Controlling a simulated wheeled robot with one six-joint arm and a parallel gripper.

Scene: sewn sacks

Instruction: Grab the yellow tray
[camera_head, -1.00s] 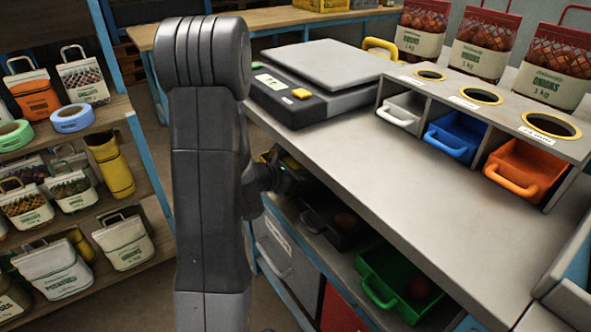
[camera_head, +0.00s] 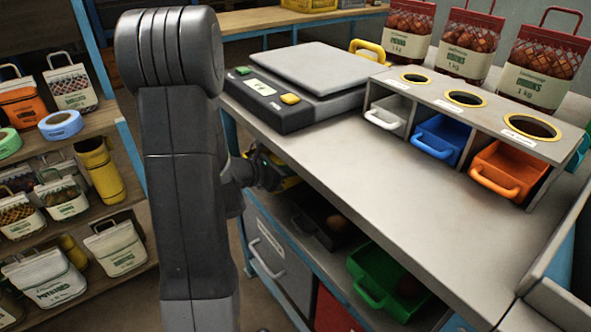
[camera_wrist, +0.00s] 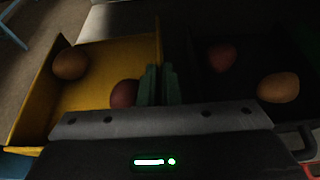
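The yellow tray (camera_wrist: 92,85) fills the left of the wrist view and holds a brown round item (camera_wrist: 70,63) and a reddish one (camera_wrist: 125,93). My gripper (camera_wrist: 161,85) has its two green fingers close together, one on each side of the tray's right wall, and appears shut on it. Only a small yellow bit of the tray (camera_head: 287,183) shows there.
A black tray (camera_head: 306,230) with a round item is right beside the yellow tray, and a green bin (camera_head: 368,262) is further right. The worktop (camera_head: 400,190) is close above, carrying a scale (camera_head: 310,85). A goods shelf (camera_head: 135,190) stands left.

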